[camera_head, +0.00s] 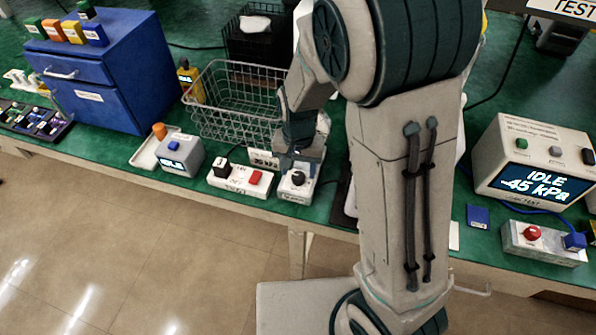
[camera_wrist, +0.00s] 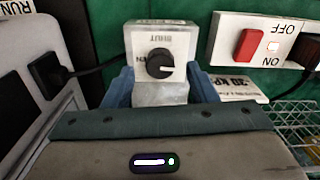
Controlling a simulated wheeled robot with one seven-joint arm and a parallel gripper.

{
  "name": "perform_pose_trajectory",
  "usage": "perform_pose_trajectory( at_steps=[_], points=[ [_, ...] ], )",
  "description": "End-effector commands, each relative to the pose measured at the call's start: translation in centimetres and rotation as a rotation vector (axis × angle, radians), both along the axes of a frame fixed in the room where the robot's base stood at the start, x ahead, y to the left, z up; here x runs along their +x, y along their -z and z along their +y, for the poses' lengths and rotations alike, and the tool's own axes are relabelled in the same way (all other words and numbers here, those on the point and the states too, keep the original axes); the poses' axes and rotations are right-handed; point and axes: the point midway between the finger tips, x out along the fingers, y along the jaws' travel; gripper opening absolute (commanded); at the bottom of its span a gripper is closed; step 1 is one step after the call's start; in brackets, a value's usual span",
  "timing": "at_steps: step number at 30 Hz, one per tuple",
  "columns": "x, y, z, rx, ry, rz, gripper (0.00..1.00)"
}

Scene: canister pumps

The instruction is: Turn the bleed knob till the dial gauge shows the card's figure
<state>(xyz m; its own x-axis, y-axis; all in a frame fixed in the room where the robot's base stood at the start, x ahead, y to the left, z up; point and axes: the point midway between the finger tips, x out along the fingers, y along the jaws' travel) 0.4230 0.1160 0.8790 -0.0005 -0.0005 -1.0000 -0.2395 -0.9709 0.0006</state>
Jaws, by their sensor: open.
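The bleed knob (camera_wrist: 160,63) is black and round, on top of a small white box (camera_wrist: 145,36) marked SHUT on one side. In the head view the knob (camera_head: 298,177) sits near the table's front edge. My gripper (camera_wrist: 162,88) is open, its blue fingers apart on either side of the box, with nothing held; whether they touch it I cannot tell. In the head view my gripper (camera_head: 299,158) is just behind and above the knob. A white card (camera_wrist: 236,86) with partly hidden kPa lettering lies beside the box. I make out no dial gauge face.
A switch box (camera_head: 240,180) with a red rocker stands left of the knob box. A wire basket (camera_head: 235,100) is behind. A console (camera_head: 533,165) at right reads IDLE, -45 kPa. A small grey display box (camera_head: 180,155) stands further left. A black cable runs close by.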

Motion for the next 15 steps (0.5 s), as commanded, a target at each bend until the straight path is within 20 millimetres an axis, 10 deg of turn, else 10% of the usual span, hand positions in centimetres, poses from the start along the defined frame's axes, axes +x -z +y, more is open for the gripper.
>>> perform_pose_trajectory(
  at_steps=[15],
  points=[
    [0.0,2.0,0.1,0.0,-0.002,-0.001,0.52]
  ],
)
